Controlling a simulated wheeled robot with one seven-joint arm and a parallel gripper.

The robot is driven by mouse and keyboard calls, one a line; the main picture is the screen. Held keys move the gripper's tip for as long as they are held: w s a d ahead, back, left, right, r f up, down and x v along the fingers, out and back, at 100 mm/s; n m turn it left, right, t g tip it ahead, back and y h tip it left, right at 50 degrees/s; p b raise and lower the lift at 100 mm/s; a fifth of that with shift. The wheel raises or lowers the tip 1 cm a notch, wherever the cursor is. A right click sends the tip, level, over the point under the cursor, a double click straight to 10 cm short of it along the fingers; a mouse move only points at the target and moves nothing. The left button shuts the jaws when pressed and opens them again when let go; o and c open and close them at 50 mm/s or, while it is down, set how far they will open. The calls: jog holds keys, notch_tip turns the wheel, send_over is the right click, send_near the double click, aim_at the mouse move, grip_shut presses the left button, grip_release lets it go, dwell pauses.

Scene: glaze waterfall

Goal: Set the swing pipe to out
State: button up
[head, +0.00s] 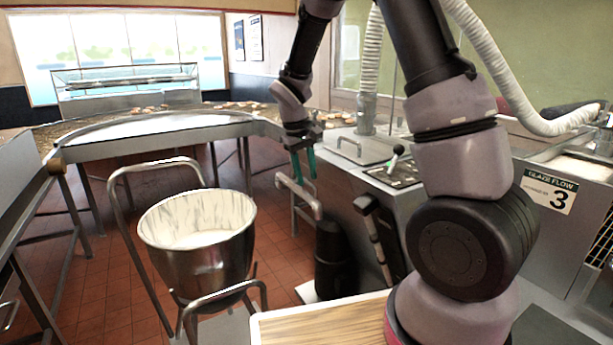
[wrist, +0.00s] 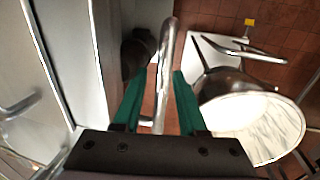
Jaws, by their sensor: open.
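The swing pipe (head: 299,196) is a bare metal tube low beside the machine's side, with its bent end toward the black cylinder. My gripper (head: 304,180), with green fingers, points down at the pipe from above. In the wrist view the pipe (wrist: 165,62) runs lengthwise between the two open fingers (wrist: 158,80), one on each side. I cannot tell whether either finger touches it. The steel kettle (head: 205,265) with a white inside stands left of the pipe; it also shows in the wrist view (wrist: 250,125).
The machine top has a lever (head: 396,158) and a handled lid (head: 352,150). A "Glaze Flow 3" sign (head: 549,192) is at right. A curved conveyor (head: 160,125) lies behind. A wooden board (head: 310,325) is in front.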

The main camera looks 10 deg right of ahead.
jog(key=shift+f, duration=0.35)
grip_shut()
dwell(1.2)
